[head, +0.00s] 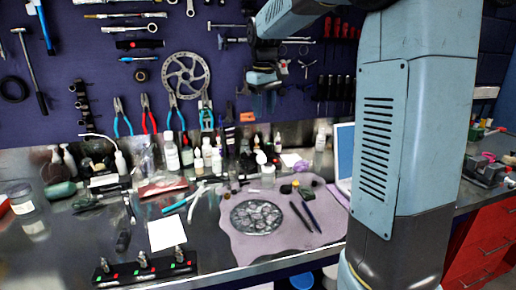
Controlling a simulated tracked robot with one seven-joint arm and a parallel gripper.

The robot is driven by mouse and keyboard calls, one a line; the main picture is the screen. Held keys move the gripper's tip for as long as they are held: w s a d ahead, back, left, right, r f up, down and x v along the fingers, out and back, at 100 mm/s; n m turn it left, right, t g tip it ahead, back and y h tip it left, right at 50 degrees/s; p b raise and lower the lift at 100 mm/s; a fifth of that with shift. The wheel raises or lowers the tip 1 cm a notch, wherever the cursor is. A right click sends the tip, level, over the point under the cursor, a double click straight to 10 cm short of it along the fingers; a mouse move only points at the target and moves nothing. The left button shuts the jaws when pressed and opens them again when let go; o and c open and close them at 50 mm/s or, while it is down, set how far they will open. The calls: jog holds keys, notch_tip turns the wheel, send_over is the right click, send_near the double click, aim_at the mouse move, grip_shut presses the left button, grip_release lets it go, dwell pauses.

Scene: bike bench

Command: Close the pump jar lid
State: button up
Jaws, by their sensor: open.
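I cannot pick out for certain which thing is the pump jar or how its lid stands. Bottles with pump-like tops stand at the back left, one white (120,162) and one pale (69,159). A small white-topped container (268,174) stands at the back of the pink mat. My gripper (263,98) hangs open and empty in front of the tool wall, above the bottles and apart from them.
The pink mat (240,249) holds a round metal disc (257,217) and pens. Several bottles, including a white one (171,153), crowd the back. A white paper (167,234) and a black rack (145,266) lie at front. A laptop (344,152) stands right.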

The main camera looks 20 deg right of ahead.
jog(key=n+g, duration=0.1)
send_over(261, 159)
notch_tip(261, 159, down, 3)
jog(key=f, duration=1.3)
jog(key=shift+w+a+f, duration=0.15)
jog(key=shift+w+f, duration=0.05)
jog(key=shift+f, duration=0.05)
jog(key=shift+c, duration=0.3)
grip_shut()
jog(key=shift+a, duration=0.15)
jog(key=shift+y, duration=0.3)
